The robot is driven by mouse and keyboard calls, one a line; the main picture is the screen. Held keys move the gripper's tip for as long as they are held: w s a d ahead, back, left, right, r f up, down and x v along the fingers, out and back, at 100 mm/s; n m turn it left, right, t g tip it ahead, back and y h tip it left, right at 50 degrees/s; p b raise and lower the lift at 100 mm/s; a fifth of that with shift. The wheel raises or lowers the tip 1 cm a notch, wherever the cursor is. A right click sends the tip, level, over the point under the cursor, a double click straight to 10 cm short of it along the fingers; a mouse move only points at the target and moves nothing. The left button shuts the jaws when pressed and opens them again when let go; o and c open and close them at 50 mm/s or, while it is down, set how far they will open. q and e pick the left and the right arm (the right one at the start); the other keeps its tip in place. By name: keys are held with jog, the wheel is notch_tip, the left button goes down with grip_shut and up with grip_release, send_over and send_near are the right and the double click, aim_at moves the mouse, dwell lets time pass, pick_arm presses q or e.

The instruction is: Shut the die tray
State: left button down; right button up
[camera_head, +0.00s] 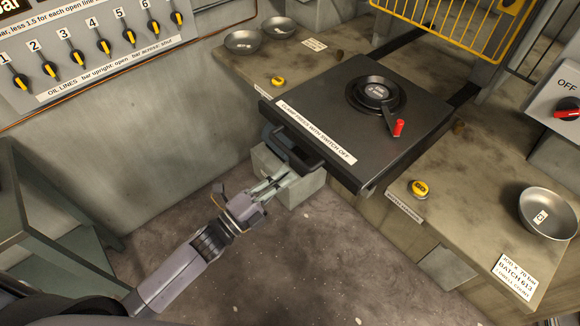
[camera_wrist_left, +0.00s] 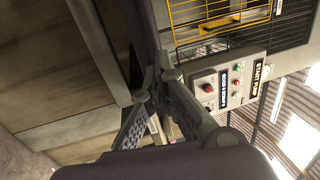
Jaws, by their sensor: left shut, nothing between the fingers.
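The die tray (camera_head: 335,112) is a dark flat plate set between two worn bench tops, with a white label strip along its front edge. A dark bar handle (camera_head: 290,150) sticks out from its front. A round black clamp wheel (camera_head: 376,92) with a red knob (camera_head: 398,127) sits on top. My left gripper (camera_head: 277,181) is shut and empty, just in front of and below the handle; I cannot tell whether it touches it. Its fingers also show close together in the left wrist view (camera_wrist_left: 157,80). My right gripper is not in view.
A pale block (camera_head: 305,190) sits below the handle, behind my fingers. Yellow buttons (camera_head: 419,188) (camera_head: 278,82) sit on the benches. A bowl (camera_head: 547,213) stands at right. A yellow guard (camera_head: 450,22) is behind the tray. The floor in front is open.

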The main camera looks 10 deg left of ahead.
pick_arm(q)
jog(key=shift+x, duration=1.1)
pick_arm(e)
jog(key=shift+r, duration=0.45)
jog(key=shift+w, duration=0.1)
